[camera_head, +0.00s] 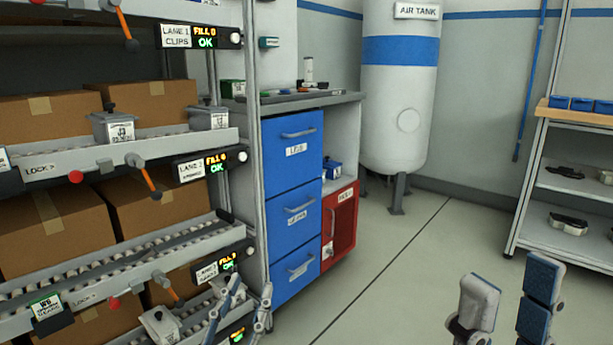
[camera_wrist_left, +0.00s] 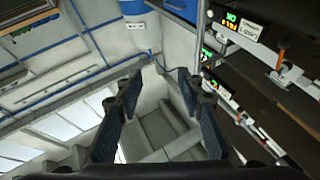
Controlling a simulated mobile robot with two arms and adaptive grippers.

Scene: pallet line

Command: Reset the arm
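My left gripper (camera_head: 246,296) is at the bottom middle of the head view, in front of the rack's lower right corner and the blue drawers. Its two fingers stand apart and hold nothing. The left wrist view shows the same gripper (camera_wrist_left: 158,85) open, with dark finger pads and only the distant room between them. My right gripper (camera_head: 512,285) is at the bottom right of the head view, over open floor. Its two blue-padded fingers are apart with nothing between them. The arm links are mostly out of view.
A roller rack (camera_head: 120,147) with cardboard boxes, orange levers and lane displays fills the left. A blue drawer cabinet (camera_head: 291,165) stands beside it. A white air tank (camera_head: 398,90) is behind, and a shelf (camera_head: 575,181) is at right. Floor between is clear.

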